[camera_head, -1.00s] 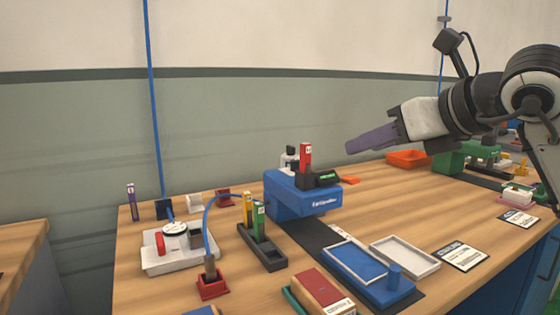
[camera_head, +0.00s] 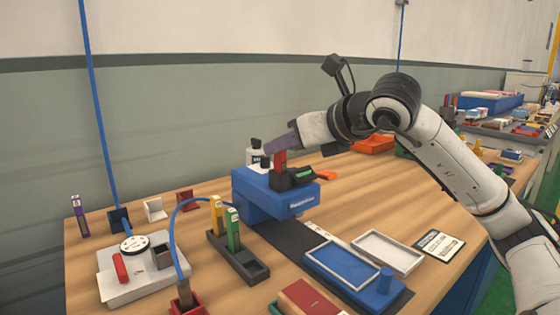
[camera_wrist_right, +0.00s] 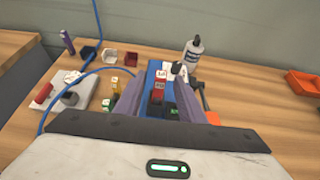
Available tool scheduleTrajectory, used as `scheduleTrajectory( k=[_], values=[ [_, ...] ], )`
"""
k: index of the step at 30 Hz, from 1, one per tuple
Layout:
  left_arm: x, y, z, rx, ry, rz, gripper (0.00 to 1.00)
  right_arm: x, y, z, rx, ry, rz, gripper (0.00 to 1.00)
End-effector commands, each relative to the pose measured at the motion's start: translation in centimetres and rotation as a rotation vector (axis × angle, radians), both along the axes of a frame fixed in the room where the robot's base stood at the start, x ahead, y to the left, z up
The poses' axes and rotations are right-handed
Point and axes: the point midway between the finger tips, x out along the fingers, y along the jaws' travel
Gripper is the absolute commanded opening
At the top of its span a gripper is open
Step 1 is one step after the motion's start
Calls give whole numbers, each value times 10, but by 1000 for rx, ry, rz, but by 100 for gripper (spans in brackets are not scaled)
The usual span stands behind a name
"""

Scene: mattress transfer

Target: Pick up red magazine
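The red magazine (camera_head: 280,161) stands upright in the dark holder on top of the blue machine (camera_head: 268,204). It also shows in the right wrist view (camera_wrist_right: 159,88), between the purple fingers. My right gripper (camera_head: 284,147) is at the magazine's upper end, with its fingers pointing down and left. In the wrist view, the right gripper (camera_wrist_right: 160,82) is open, with a gap beside the magazine; contact is not visible. The gripper hides part of the magazine's top in the head view. My left gripper is not in view.
A yellow magazine (camera_head: 216,215) and a green one (camera_head: 233,229) stand in a black rack left of the machine. A white bottle (camera_wrist_right: 193,55) stands just behind the machine. A blue tray (camera_head: 341,266) and a white tray (camera_head: 388,252) lie in front. An orange bin (camera_head: 374,144) is behind right.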

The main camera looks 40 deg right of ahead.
Motion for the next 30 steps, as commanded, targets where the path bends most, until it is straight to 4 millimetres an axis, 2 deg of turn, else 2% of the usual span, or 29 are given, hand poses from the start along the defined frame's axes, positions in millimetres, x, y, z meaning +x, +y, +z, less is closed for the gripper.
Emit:
scheduleTrajectory(
  k=[1, 6, 13, 20, 30],
  values=[
    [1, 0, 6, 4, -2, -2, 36, 6, -1, 0, 2, 2, 0, 36],
    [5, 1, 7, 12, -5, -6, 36, 20, -2, -8, 1, -2, 0, 36],
    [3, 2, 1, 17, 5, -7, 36, 21, -2, -10, -1, -2, 0, 36],
    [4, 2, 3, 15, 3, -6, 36, 21, -2, -9, -1, -1, 0, 0],
    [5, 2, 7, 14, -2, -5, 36, 21, -2, -6, -2, -3, 0, 0]
  ],
)
